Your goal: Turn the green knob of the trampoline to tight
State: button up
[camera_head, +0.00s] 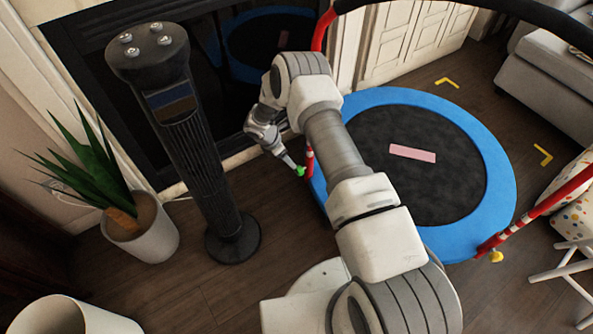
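The trampoline (487,195) stands on the wooden floor, with a blue padded rim and a dark mat. Its green knob (300,171) sits low by a red and white post at the trampoline's left edge. My gripper (291,163) comes in from the upper left, with its tip at the green knob. It seems to touch the knob, but the tip is too small to tell whether the fingers are around it. My arm covers part of the trampoline's left side. The knob's marking for tight cannot be made out.
A yellow knob (496,257) sits on the right post. A dark tower fan (195,160) stands left of my gripper, beside a potted plant (145,235). A white bin (65,318) is at the lower left. A grey sofa (548,85) is at the right.

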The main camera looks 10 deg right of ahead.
aim_at(297, 170)
jog(key=b+x, duration=0.4)
jog(key=x, duration=0.7)
jog(key=shift+d+f, duration=0.15)
jog(key=shift+f, duration=0.25)
jog(key=shift+c, duration=0.2)
grip_shut()
jog(key=shift+r+t+p, duration=0.1)
jog(key=shift+t+p, duration=0.4)
jog(key=shift+p, duration=0.2)
jog(key=shift+s+f+t+y+p, duration=0.25)
jog(key=shift+t+y+p, duration=0.2)
jog(key=shift+p, duration=0.25)
jog(key=shift+t, duration=0.25)
jog(key=shift+m+p, duration=0.3)
jog(key=shift+p, duration=0.15)
jog(key=shift+o, duration=0.2)
grip_release()
jog(key=shift+r, duration=0.1)
